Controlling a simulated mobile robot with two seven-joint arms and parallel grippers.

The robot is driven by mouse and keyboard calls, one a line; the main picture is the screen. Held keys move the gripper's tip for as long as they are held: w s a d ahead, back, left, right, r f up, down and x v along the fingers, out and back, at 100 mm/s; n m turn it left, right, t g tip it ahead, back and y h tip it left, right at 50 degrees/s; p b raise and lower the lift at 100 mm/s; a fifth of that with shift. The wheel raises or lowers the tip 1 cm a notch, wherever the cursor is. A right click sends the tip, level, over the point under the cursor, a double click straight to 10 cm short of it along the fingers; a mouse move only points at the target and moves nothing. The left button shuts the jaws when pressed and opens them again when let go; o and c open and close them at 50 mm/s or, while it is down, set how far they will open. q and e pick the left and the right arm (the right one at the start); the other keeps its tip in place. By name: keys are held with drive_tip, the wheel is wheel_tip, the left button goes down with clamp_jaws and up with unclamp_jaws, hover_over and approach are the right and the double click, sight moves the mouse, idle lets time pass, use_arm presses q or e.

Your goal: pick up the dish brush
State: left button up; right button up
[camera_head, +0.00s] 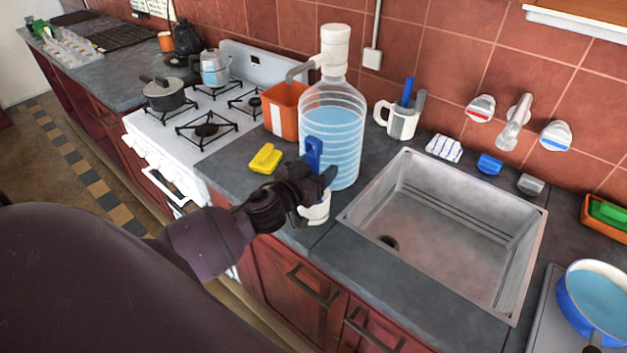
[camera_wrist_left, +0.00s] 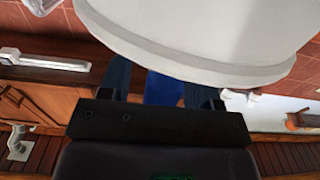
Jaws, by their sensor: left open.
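A blue upright handle (camera_head: 314,150), which looks like the dish brush, rises just behind my left gripper (camera_head: 315,178). A white cup (camera_head: 318,210) stands below it at the counter's front edge, partly hidden by the gripper. In the left wrist view a blue piece (camera_wrist_left: 163,88) shows between the two open fingers of my left gripper (camera_wrist_left: 162,88), with a large white rounded surface (camera_wrist_left: 200,35) close above it. I cannot tell whether the fingers touch the blue piece. The brush's lower part is hidden. My right gripper is not in view.
A large water bottle (camera_head: 345,115) stands right behind the gripper. A yellow sponge (camera_head: 265,158) lies to the left, before an orange container (camera_head: 283,108). The sink (camera_head: 450,220) is to the right. Another white mug (camera_head: 400,122) holds a blue-handled item and a grey one.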

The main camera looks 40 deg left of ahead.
use_arm(q)
clamp_jaws()
idle(0.3)
wheel_tip(320, 180, up, 20)
drive_tip(key=p, duration=0.2)
idle(0.4)
drive_tip(key=shift+w, duration=0.1)
